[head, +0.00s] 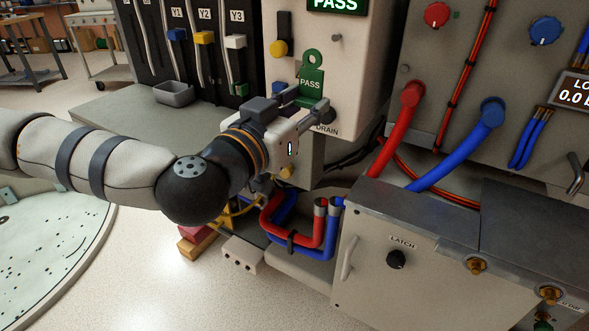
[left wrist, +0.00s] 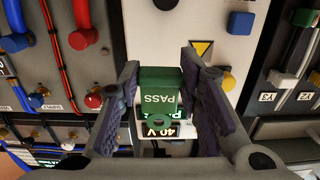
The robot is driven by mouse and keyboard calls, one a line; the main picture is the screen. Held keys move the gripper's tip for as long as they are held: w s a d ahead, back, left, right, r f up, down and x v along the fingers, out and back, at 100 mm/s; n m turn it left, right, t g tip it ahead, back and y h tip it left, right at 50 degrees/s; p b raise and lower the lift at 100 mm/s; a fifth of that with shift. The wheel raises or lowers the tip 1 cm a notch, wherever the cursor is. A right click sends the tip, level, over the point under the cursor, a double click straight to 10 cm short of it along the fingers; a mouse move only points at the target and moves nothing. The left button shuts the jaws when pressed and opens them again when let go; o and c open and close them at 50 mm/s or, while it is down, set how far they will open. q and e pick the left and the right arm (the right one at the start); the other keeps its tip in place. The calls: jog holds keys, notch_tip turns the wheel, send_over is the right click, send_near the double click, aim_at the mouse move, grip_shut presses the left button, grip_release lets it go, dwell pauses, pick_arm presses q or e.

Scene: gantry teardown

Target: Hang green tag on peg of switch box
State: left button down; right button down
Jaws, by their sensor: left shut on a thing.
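The green tag (head: 310,88), marked PASS with a ring at its top, is held upright in front of the white switch box (head: 358,75). My left gripper (head: 308,100) is shut on the tag's lower part. In the left wrist view the tag (left wrist: 161,88) is upside down between the two fingers, its ring towards the camera's lower edge. A small grey peg (head: 337,37) sticks out of the box face, up and right of the ring, and the ring is apart from it. In the wrist view I cannot make out the peg. My right gripper is not in view.
The box has a yellow knob (head: 279,48) and a lit PASS display (head: 336,4). Red (head: 396,140) and blue hoses (head: 462,153) run from the panel at right. A grey cabinet (head: 400,255) stands at lower right. A small grey tray (head: 173,93) sits on the bench.

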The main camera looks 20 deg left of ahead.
aim_at(337, 74)
pick_arm(q)
jog(key=shift+w+r, duration=0.15)
jog(key=shift+r, duration=0.6)
jog(key=shift+d+r, duration=0.1)
jog(key=shift+r, duration=0.1)
jog(key=shift+w+d+f+p, duration=0.1)
jog(key=shift+w+p, duration=0.05)
jog(key=shift+w, duration=0.75)
jog(key=shift+w+d+p, duration=0.15)
jog(key=shift+w+p, duration=0.05)
jog(key=shift+w, duration=0.7)
jog(key=shift+w+d+f+p, duration=0.1)
jog(key=shift+w+p, duration=0.05)
jog(key=shift+w, duration=0.75)
jog(key=shift+w+r, duration=0.1)
jog(key=shift+w+d, duration=0.1)
jog(key=shift+w, duration=0.55)
jog(key=shift+w, duration=0.2)
